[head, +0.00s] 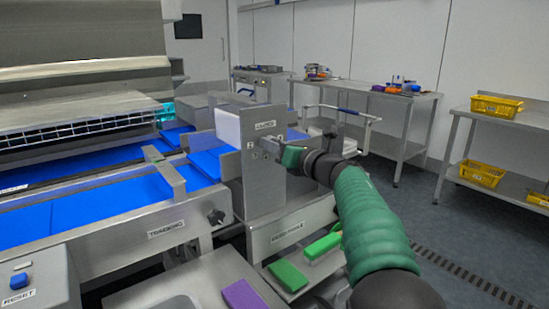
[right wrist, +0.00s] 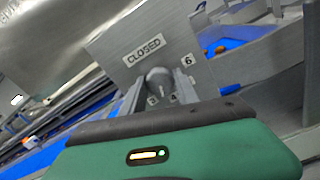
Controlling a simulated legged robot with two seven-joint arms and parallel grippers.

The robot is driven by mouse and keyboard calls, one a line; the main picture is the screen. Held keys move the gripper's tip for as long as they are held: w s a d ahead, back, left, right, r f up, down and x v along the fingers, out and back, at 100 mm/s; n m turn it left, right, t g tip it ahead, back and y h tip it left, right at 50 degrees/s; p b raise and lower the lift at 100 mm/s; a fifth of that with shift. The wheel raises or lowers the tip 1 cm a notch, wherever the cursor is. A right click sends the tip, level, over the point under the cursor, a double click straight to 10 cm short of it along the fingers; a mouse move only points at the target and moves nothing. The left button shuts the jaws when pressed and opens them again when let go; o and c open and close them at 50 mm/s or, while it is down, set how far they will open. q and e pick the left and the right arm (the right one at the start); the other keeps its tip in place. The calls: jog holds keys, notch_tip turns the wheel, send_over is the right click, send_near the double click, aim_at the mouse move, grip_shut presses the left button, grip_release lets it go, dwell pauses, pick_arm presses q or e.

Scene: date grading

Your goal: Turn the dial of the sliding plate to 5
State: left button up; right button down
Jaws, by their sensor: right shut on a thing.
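The sliding plate (head: 262,180) is an upright grey metal plate beside the blue belt, with a CLOSED label. In the right wrist view the plate (right wrist: 115,45) fills the middle, and its grey dial (right wrist: 158,76) sits below the label. My right gripper (head: 270,146) reaches the plate's face from the right. In the right wrist view its two fingers are shut on the dial, one on each side. A pale mark on the dial points down, near the numbers 3 and 4. The 6 is clear at the right; the 5 is not visible. My left gripper is out of view.
Blue belts (head: 95,215) run to the left of the plate. Green blocks (head: 288,276) and a purple block (head: 242,295) lie below, near my right arm. A RESET box (head: 40,285) stands at the lower left. Steel tables (head: 400,95) and yellow crates (head: 497,106) are far right.

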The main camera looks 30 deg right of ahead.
jog(key=shift+a+f+n+b, duration=0.1)
jog(key=shift+f+n+b, duration=0.05)
jog(key=shift+n+b, duration=2.75)
jog(key=shift+f+n+b, duration=0.15)
jog(key=shift+n+b, duration=2.2)
jog(key=shift+n, duration=1.05)
jog(key=c, duration=0.9)
grip_release()
jog(key=shift+w, duration=0.1)
jog(key=shift+r, duration=0.15)
jog(key=shift+s, duration=0.2)
